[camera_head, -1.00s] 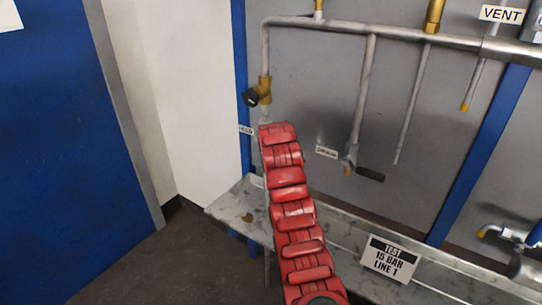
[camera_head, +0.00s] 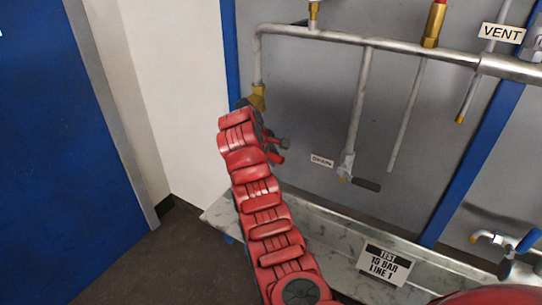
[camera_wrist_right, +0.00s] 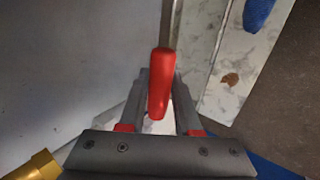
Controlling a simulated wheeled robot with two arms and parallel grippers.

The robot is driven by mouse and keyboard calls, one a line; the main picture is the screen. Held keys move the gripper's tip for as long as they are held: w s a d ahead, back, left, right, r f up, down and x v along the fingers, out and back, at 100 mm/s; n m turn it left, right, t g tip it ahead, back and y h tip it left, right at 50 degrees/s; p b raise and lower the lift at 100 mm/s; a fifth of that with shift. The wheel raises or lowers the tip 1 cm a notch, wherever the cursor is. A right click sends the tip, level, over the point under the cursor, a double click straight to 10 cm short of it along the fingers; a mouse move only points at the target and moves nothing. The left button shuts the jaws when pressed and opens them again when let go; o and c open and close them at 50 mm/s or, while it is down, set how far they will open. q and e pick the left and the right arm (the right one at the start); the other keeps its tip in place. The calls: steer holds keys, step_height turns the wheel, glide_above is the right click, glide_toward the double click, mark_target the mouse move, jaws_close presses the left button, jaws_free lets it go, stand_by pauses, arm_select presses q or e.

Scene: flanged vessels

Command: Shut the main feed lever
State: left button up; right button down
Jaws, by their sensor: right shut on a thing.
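A red lever handle (camera_wrist_right: 161,68) stands between the fingers of my right gripper (camera_wrist_right: 160,98) in the right wrist view, and the gripper is shut on it. In the head view my right gripper (camera_head: 274,147) is beside the pipe's left drop, just below a brass fitting (camera_head: 257,96). My red arm hides most of the valve there, and I cannot clearly make out the lever in that view. A brass part (camera_wrist_right: 38,167) also shows at the lower left of the wrist view. My left gripper is not in view.
A drain valve with a dark lever (camera_head: 366,184) hangs right of my gripper, by its label (camera_head: 321,160). A blue-handled valve (camera_head: 527,241) is at the far right. A grey ledge (camera_head: 330,238) with a test sign (camera_head: 385,264) runs below. A grey pipe (camera_head: 400,50) crosses above.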

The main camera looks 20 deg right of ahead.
steer(key=shift+w+r, duration=0.1)
steer(key=c, duration=0.6)
jaws_free()
steer(key=shift+a, duration=0.1)
steer(key=b+v, duration=0.2)
steer(key=v, duration=1.5)
steer(key=shift+r, duration=0.15)
